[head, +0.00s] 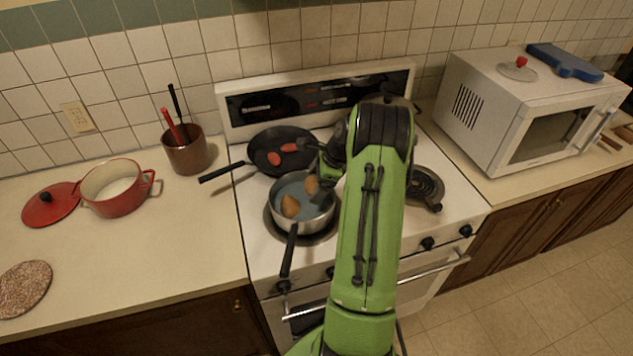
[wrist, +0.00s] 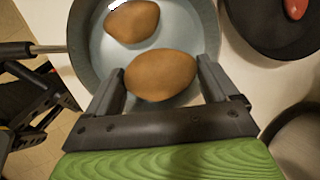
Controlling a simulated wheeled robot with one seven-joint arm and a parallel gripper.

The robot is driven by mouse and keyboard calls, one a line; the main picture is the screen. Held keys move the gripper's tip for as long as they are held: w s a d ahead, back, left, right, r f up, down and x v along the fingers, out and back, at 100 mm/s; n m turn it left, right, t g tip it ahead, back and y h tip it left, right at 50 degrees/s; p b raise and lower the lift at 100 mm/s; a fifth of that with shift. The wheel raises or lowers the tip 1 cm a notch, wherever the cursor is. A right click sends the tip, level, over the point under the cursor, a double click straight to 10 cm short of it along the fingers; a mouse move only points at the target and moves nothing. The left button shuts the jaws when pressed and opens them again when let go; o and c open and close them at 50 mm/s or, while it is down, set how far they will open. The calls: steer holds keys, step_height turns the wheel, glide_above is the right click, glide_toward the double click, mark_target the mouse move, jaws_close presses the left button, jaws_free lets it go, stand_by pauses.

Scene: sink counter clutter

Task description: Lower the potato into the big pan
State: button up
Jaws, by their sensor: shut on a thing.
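A brown potato (wrist: 160,75) is between the two fingers of my gripper (wrist: 160,82), which is shut on it. In the head view this potato (head: 312,185) shows just left of my gripper (head: 320,178), over the right part of a grey pan (head: 305,222) with a blue-grey inside. The grey pan is on the front left burner, its black handle toward the front. A second potato (head: 290,206) lies in this pan; it also shows in the wrist view (wrist: 132,22). I cannot tell whether the held potato touches the pan floor.
A black skillet (head: 262,147) with red pieces sits behind the grey pan. A red pot (head: 118,200), its lid (head: 50,205) and a brown utensil holder (head: 187,152) stand on the left counter. A microwave (head: 500,110) is at right. My arm hides part of the stove.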

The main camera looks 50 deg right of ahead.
steer(key=shift+f+b, duration=1.4)
steer(key=shift+f, duration=1.2)
stand_by(0.8)
stand_by(0.4)
steer(key=o, duration=0.9)
steer(key=p+v, duration=0.2)
steer(key=v, duration=1.3)
steer(key=shift+s+r, duration=0.2)
steer(key=shift+r, duration=0.2)
